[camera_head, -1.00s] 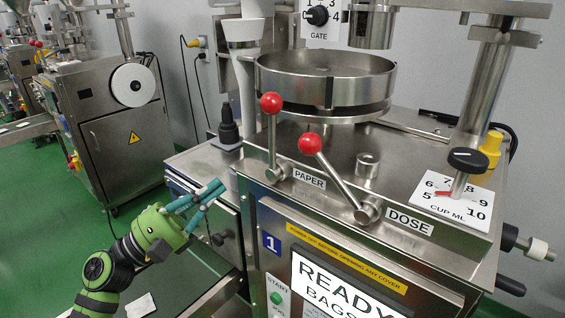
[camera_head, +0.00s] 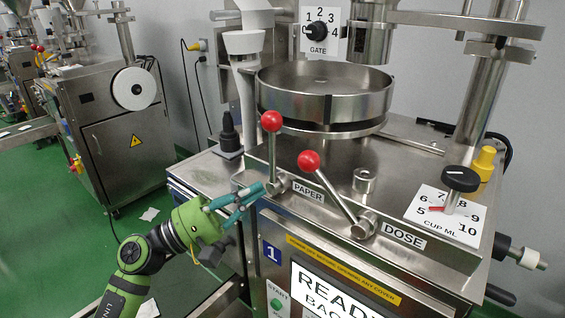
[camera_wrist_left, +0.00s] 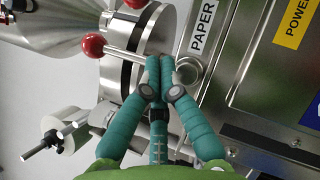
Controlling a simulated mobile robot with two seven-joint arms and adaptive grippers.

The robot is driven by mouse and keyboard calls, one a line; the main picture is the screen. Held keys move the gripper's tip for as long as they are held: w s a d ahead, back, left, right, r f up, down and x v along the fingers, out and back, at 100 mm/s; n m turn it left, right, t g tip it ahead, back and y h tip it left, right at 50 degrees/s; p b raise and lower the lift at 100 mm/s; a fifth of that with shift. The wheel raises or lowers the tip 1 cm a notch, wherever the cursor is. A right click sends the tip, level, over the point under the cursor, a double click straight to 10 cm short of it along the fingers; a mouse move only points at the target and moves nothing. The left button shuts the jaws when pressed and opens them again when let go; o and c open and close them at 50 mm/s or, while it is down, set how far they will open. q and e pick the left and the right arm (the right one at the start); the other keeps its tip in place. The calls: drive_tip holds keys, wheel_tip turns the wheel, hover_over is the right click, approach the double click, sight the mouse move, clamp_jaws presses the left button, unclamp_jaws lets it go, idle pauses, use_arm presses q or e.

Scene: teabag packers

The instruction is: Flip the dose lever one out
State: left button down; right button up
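The dose lever (camera_head: 334,190) is a steel rod with a red ball, leaning up and left from its pivot beside the DOSE label (camera_head: 403,236). The paper lever (camera_head: 272,150), with its own red ball, stands nearly upright to its left. My left gripper (camera_head: 258,193) has teal fingers, drawn together and empty, just left of the paper lever's pivot, apart from the dose lever. In the left wrist view, the fingertips (camera_wrist_left: 159,66) overlap the paper lever's rod (camera_wrist_left: 124,53); contact cannot be told. A red ball (camera_wrist_left: 136,3) at the top edge is probably the dose lever's. My right gripper is out of view.
A round steel pan (camera_head: 325,95) stands behind the levers. The cup dial (camera_head: 460,180) is at the right, the gate dial (camera_head: 318,31) at the back. The machine's display (camera_head: 335,290) is below the levers.

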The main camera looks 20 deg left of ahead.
use_arm(q)
drive_tip(key=d+r+p, duration=0.1)
drive_tip(key=w+d+r+p, duration=0.2)
drive_tip(key=shift+d, duration=0.4)
drive_tip(key=shift+s+d+r+p, duration=0.15)
drive_tip(key=shift+d+p, duration=0.1)
drive_tip(key=shift+d, duration=0.15)
drive_tip(key=shift+s+d+r+p, duration=0.15)
drive_tip(key=shift+d+p, duration=0.1)
drive_tip(key=shift+d, duration=0.15)
drive_tip(key=shift+w, duration=0.15)
drive_tip(key=shift+r, duration=0.1)
